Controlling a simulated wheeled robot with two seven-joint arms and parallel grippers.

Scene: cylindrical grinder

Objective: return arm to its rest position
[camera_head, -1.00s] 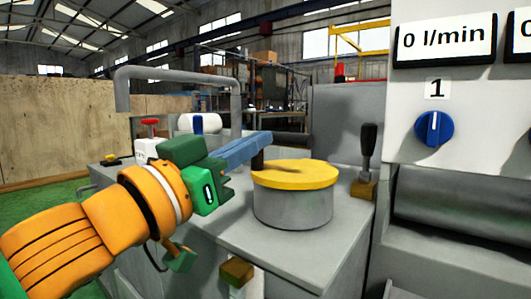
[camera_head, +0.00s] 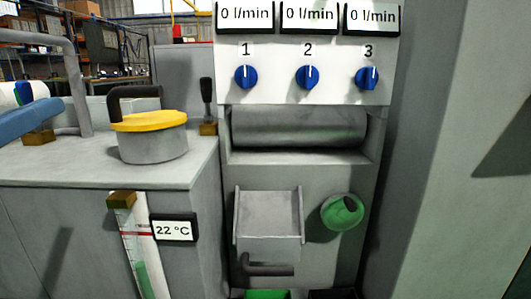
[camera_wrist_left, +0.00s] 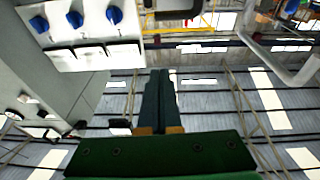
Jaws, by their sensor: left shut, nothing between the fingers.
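My left gripper (camera_head: 58,108) comes in at the left edge of the head view. The fingers are shut together and empty. In the left wrist view, the same gripper (camera_wrist_left: 160,74) shows as two long dark fingers side by side, extending from a green body. My right arm and gripper are not in view.
A grey pot with a yellow lid (camera_head: 150,122) and dark handle stands right of the fingers. A grey bent pipe (camera_head: 75,85) rises behind them. A black lever (camera_head: 206,98) and a panel with blue knobs (camera_head: 307,77) stand further right.

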